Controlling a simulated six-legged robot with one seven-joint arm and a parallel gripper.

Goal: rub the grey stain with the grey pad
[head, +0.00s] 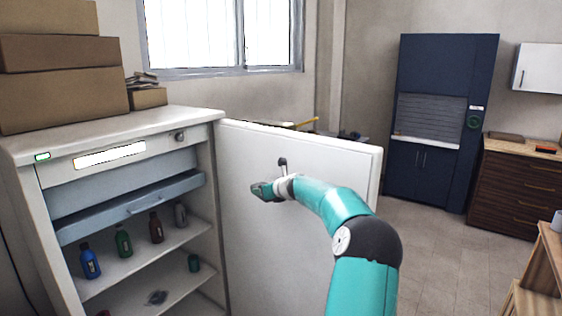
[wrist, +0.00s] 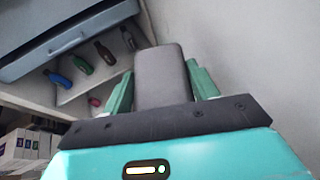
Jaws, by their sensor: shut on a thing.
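My gripper (head: 263,190) is in front of the inner face of the open white cabinet door in the head view. In the wrist view its green fingers (wrist: 162,82) are shut on the grey pad (wrist: 160,70), a rounded grey block that sticks out between them. A dark grey patch (head: 157,297) lies on the lower cabinet shelf and looks like the grey stain. It is well below and left of my gripper, and I cannot make it out in the wrist view. The pad is hard to tell from the gripper in the head view.
The white cabinet (head: 128,123) stands open at left, its door (head: 325,172) swung right. Blue (head: 90,262), green (head: 123,241), brown (head: 156,228) and grey (head: 180,215) bottles stand on the upper shelf.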

